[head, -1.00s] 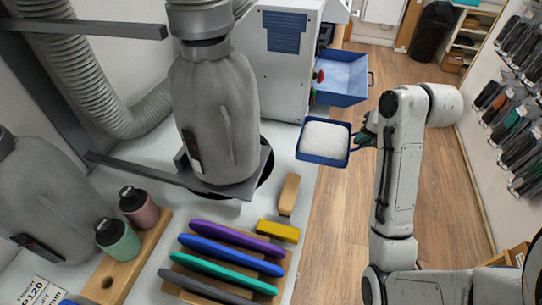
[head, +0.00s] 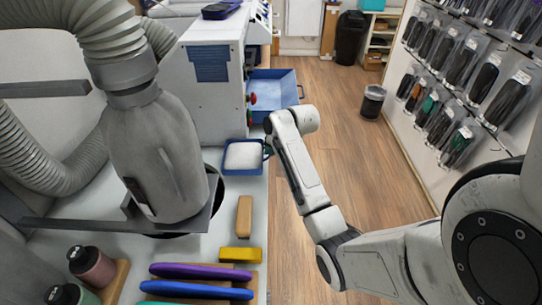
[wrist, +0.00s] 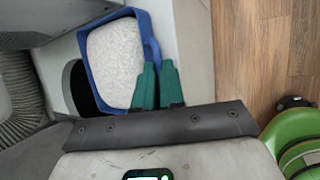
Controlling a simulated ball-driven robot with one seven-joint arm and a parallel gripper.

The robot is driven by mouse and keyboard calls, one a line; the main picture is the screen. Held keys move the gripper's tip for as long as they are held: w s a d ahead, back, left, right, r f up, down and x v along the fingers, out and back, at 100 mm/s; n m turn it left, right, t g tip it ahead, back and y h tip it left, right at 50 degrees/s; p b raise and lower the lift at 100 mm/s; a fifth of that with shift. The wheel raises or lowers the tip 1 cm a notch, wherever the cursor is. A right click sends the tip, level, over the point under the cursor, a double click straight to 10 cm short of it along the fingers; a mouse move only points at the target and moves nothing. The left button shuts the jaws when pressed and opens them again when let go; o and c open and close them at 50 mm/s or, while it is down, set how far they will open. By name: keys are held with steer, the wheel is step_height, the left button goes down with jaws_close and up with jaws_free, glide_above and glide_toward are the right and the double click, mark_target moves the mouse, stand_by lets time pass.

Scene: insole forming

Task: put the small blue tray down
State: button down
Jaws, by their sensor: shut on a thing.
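The small blue tray (head: 242,172) holds white granular material and looks level. In the head view it is at the right edge of the white bench, in front of the grey machine. I cannot tell whether its underside touches the bench. In the wrist view the tray (wrist: 91,80) fills the upper middle. My gripper (wrist: 158,68) has green fingers, shut on the handle at the tray's right side. In the head view my gripper (head: 267,150) is mostly hidden behind my own wrist.
A larger blue open bin (head: 282,89) sticks out beside the grey machine (head: 212,75). On the bench are a wooden block (head: 244,215), a yellow block (head: 240,255), coloured insoles (head: 200,272) and a grey bottle-shaped unit (head: 158,160).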

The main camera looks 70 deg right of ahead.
steer(key=shift+w+d+f, duration=0.1)
steer(key=shift+w+f, duration=0.1)
steer(key=shift+f, duration=0.15)
steer(key=shift+f+p, duration=0.6)
steer(key=shift+f, duration=0.8)
steer(key=c, duration=1.2)
jaws_free()
steer(key=shift+c, duration=0.2)
steer(key=shift+s+r, duration=0.1)
steer(key=b+v, duration=0.1)
steer(key=v, duration=1)
steer(key=shift+s+r, duration=0.2)
steer(key=shift+r, duration=0.1)
